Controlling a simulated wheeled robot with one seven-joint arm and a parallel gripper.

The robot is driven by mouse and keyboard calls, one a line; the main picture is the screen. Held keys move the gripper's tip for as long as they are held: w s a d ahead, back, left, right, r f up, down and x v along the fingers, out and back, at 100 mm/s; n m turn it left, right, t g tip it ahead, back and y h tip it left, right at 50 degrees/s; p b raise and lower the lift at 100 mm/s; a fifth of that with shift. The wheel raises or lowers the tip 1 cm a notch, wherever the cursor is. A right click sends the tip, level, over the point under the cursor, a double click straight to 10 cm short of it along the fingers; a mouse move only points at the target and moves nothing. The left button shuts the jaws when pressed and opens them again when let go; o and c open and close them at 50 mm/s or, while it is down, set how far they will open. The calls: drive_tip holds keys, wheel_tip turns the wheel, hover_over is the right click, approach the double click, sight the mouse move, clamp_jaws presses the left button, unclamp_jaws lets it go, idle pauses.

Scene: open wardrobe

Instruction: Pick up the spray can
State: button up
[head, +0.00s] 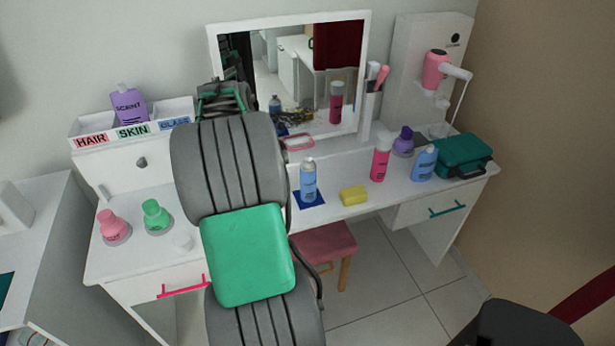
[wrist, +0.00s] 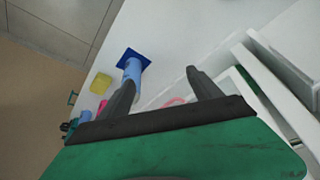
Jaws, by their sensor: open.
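A blue can (head: 308,182) with a pale cap stands upright on a dark blue square (head: 311,203) on the dressing table. A pink can (head: 381,162) with a pale top stands further right; I cannot tell which one is the spray can. My gripper (wrist: 160,82) is open and empty in the wrist view. The blue can (wrist: 132,69) shows beyond its left finger, which hides part of it. In the head view my gripper (head: 222,100) is near the mirror's left edge, left of the blue can and apart from it, partly hidden by my arm.
A yellow sponge (head: 354,195) lies between the two cans. A purple bottle (head: 403,142), a blue bottle (head: 425,163) and a green case (head: 462,155) stand to the right. The mirror (head: 290,75) rises behind. A pink stool (head: 325,243) is below the table.

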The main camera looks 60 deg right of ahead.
sight(306, 163)
drive_tip(key=s+d+f+m, duration=0.1)
drive_tip(key=s+d, duration=0.1)
drive_tip(key=d, duration=0.1)
drive_tip(key=s+d+f+m+g, duration=0.1)
drive_tip(key=s+d, duration=0.2)
drive_tip(key=s+d+m, duration=0.1)
drive_tip(key=s+d, duration=0.2)
drive_tip(key=d, duration=0.1)
drive_tip(key=shift+f+m, duration=0.4)
drive_tip(key=p+x, duration=0.1)
drive_tip(key=x, duration=0.2)
drive_tip(key=p+x, duration=0.1)
drive_tip(key=x, duration=0.2)
drive_tip(key=shift+s+f, duration=0.1)
drive_tip(key=shift+f, duration=0.35)
drive_tip(key=shift+a, duration=0.1)
clamp_jaws()
drive_tip(key=shift+r, duration=0.1)
